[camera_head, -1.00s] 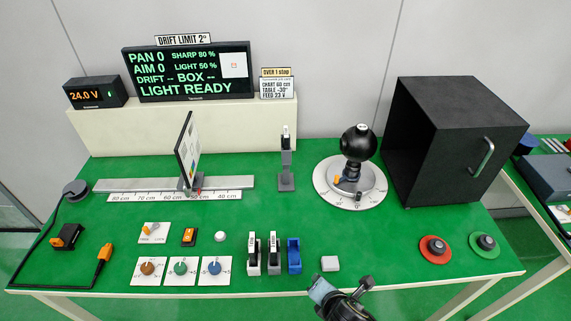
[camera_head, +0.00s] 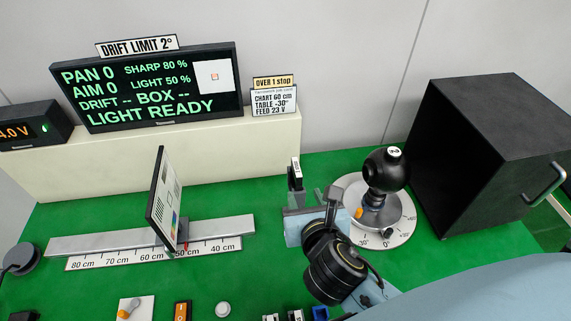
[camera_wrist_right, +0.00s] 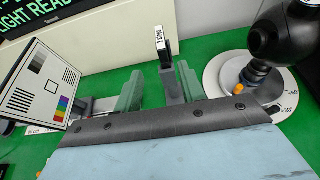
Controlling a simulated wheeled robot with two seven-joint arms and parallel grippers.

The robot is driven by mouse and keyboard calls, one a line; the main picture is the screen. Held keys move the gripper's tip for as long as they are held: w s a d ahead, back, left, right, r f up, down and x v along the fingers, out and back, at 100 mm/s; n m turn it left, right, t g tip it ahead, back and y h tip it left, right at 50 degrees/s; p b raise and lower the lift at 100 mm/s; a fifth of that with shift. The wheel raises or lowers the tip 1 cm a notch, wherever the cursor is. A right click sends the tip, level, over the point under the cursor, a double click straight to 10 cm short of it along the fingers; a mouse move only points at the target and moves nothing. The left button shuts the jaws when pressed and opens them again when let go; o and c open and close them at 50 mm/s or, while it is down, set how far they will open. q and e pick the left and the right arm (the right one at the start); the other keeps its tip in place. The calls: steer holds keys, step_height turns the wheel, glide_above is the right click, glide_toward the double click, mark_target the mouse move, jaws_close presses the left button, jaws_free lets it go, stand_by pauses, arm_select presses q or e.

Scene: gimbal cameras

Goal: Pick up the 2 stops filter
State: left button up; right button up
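An upright dark filter with a white label stands in a grey post holder; it shows in the head view (camera_head: 295,173) and the right wrist view (camera_wrist_right: 162,48). Its label is too small to read surely. My right gripper (camera_head: 311,206) is in front of this holder, partly hiding it. In the right wrist view its fingers (camera_wrist_right: 159,86) are apart, with the grey post (camera_wrist_right: 171,84) showing in the gap; I cannot tell whether they touch it. More filters (camera_head: 283,317) show only as tops at the bottom edge. My left gripper is not in view.
A tilted test chart (camera_head: 161,195) on a rail stands left of the gripper. A black ball-shaped camera (camera_head: 383,170) on a round white dial (camera_head: 404,232) is close on the right. A black box (camera_head: 475,150) stands farther right. The display (camera_head: 150,90) is behind.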

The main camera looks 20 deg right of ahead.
mark_target(299, 181)
steer(key=x, duration=0.5)
steer(key=shift+w+d+f, duration=0.15)
steer(key=shift+b+x, duration=0.3)
steer(key=shift+x, duration=1.2)
steer(key=x, duration=0.3)
steer(key=shift+w+d+f, duration=0.15)
steer(key=shift+w+f, duration=0.15)
steer(key=shift+w, duration=0.05)
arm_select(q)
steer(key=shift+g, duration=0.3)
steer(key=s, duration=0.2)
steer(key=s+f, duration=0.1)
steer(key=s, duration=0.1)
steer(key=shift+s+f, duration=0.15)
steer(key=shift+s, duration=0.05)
arm_select(e)
jaws_close()
